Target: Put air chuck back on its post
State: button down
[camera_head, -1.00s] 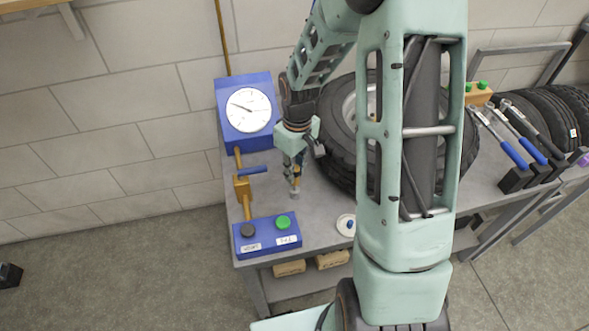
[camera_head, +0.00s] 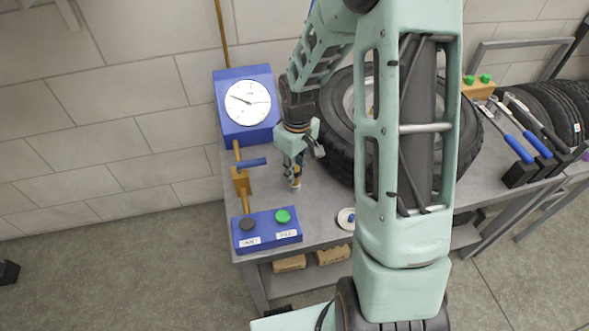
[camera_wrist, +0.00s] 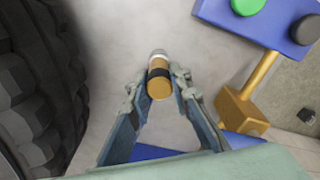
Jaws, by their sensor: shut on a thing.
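The air chuck (camera_wrist: 159,75) is a short brass cylinder with a black band and a pale end. In the wrist view it stands between my gripper's fingertips (camera_wrist: 160,80), which are shut on it from both sides. In the head view my gripper (camera_head: 295,170) points down over the grey bench, with the chuck (camera_head: 297,182) low between its fingers. I cannot tell whether the chuck touches the bench. A small white disc with a blue peg (camera_head: 347,218) is on the bench front, right of the chuck; I cannot tell whether this is the post.
Left of my gripper are a blue gauge box (camera_head: 247,106), brass piping with a blue lever (camera_head: 252,163), and a blue button box (camera_head: 267,231). Bench (camera_head: 320,205) is clear around the chuck.

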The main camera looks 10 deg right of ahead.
jog(key=c, duration=1.2)
grip_release()
jog(key=shift+r, duration=0.15)
jog(key=shift+r+p, duration=3.1)
jog(key=shift+r, duration=0.8)
